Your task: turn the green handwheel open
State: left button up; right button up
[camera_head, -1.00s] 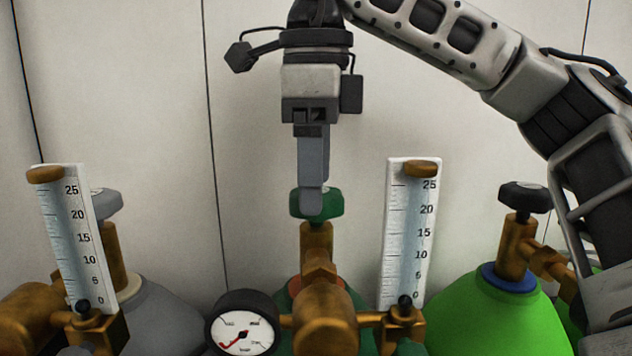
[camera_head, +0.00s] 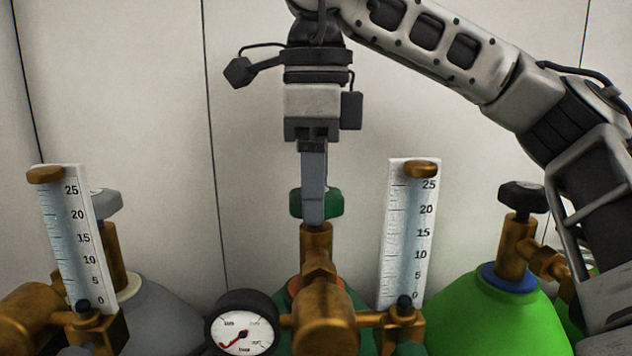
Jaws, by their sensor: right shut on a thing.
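The green handwheel (camera_head: 335,202) sits on top of a brass valve stem (camera_head: 317,240) in the middle of the view. My right gripper (camera_head: 313,212) comes down from above with its fingers pointing straight down. It is shut on the handwheel, with one finger in front of it and the wheel showing on both sides. The far finger is hidden. My left gripper is not in view.
A gauge (camera_head: 243,324) and a flowmeter tube (camera_head: 408,230) flank the brass regulator (camera_head: 322,318). Another flowmeter (camera_head: 72,240) and a grey handwheel (camera_head: 105,204) stand at left. A black handwheel (camera_head: 523,197) tops the bright green cylinder (camera_head: 495,315) at right. The wall behind is bare.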

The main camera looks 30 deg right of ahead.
jog(key=shift+n, duration=0.3)
jog(key=n, duration=0.6)
jog(key=shift+n, duration=0.3)
jog(key=n, duration=0.7)
jog(key=shift+r, duration=0.1)
jog(key=n, duration=0.4)
jog(key=shift+n, duration=2.6)
jog(key=o, duration=1)
